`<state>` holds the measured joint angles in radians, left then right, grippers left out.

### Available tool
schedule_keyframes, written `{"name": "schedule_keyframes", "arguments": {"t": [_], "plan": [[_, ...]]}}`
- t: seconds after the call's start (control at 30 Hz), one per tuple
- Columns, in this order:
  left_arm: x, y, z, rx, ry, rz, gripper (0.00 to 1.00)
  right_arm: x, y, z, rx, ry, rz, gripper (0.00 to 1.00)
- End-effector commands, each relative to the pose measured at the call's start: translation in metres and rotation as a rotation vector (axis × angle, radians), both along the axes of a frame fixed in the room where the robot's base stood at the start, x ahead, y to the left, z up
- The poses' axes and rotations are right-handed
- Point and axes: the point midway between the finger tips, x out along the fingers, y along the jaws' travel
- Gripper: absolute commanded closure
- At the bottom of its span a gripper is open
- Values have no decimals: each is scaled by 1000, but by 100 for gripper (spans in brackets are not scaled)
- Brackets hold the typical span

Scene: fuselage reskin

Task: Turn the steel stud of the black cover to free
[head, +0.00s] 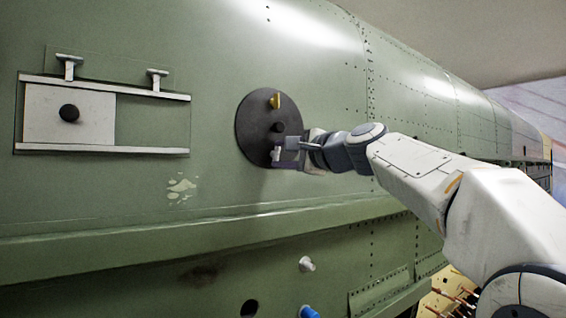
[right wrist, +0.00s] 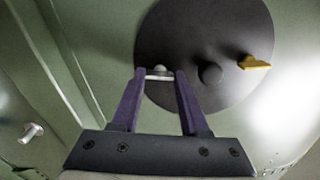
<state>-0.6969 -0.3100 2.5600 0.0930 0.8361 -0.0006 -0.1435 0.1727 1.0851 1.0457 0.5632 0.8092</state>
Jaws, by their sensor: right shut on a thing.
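The round black cover (head: 252,121) sits on the green fuselage skin in the head view, and it fills the upper middle of the right wrist view (right wrist: 208,30). It carries a yellow stud (head: 274,101) at its top and a black knob (head: 278,127) in the middle. The steel stud (right wrist: 159,72) is near the cover's lower edge, between my right gripper's fingertips. My right gripper (head: 286,155) is shut on the steel stud, its two purple fingers on either side of it. In the head view the gripper hides part of the cover's lower right. My left gripper is not in view.
A white sliding panel (head: 45,112) with a black knob sits between two rails at the left, with two T-shaped handles above. A pale peg (head: 306,264) and a blue peg (head: 309,312) stick out below the cover. A ledge (head: 130,240) runs beneath.

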Motion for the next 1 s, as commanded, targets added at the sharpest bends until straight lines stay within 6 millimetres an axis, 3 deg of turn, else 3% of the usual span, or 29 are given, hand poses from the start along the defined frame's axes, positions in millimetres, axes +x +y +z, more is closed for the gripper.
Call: {"name": "schedule_keyframes", "arguments": {"t": [0.4, 0.97, 1.0], "plan": [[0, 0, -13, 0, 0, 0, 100, 0, 0, -1, -164, -118, 0, 100], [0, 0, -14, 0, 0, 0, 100, 0, 1, 0, -189, -136, 1, 100], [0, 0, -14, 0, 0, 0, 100, 0, 1, 0, -189, -137, 2, 52]]}}
